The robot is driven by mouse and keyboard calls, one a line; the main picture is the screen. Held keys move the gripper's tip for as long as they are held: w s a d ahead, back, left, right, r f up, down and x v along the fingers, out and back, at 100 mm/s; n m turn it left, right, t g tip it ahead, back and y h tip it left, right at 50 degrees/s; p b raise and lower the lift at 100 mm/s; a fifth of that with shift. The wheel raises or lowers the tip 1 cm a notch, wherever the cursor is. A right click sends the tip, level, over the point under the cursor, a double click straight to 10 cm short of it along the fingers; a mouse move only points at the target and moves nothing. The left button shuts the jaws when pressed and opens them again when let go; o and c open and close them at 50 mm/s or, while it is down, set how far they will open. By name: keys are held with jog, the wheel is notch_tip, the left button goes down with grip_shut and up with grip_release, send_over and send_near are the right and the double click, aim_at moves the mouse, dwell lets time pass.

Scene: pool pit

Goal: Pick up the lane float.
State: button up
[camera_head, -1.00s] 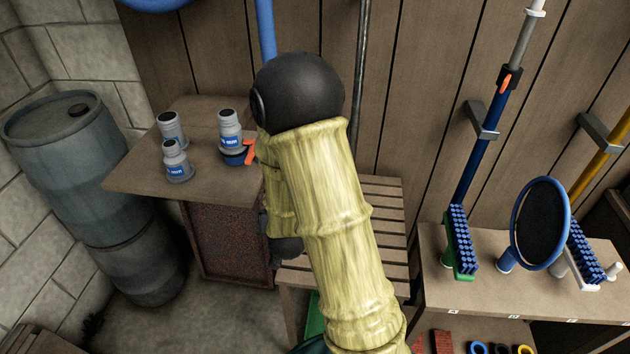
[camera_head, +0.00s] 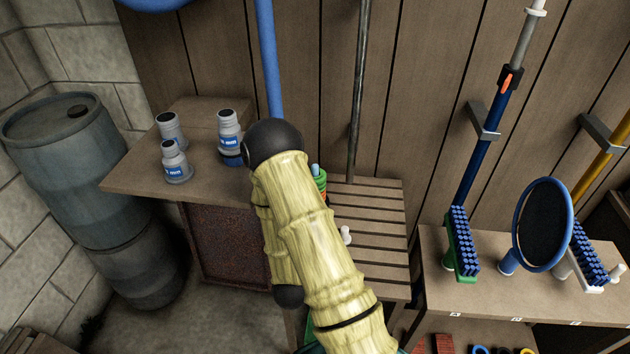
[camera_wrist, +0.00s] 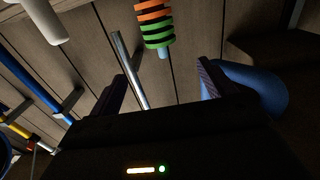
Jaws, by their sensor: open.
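A stack of orange and green discs on a blue core, which looks like the lane float (camera_wrist: 155,24), shows at the top of the wrist view, with a blue end pointing down the picture. In the head view only a sliver of what seems the same float (camera_head: 319,182) shows beside my arm, above the slatted bench (camera_head: 375,215). My gripper (camera_wrist: 163,85) is open and empty in the wrist view. The float lies beyond its fingers, roughly in line with the gap and apart from them. The head view hides my gripper behind my arm.
Several grey bottles (camera_head: 176,163) stand on the brown table (camera_head: 135,180) at left. A white piece (camera_head: 346,236) sits on the bench. A blue pole (camera_head: 268,60) and a metal pole (camera_head: 357,100) stand near the wall. Brushes (camera_head: 461,240) stand on the right shelf.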

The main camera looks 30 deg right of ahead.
jog(key=shift+f, duration=0.1)
jog(key=b+x, duration=0.4)
jog(key=x, duration=0.8)
jog(key=shift+b, duration=0.3)
jog(key=shift+w+d, duration=0.15)
jog(key=shift+w, duration=0.05)
jog(key=x, duration=0.5)
dwell(0.6)
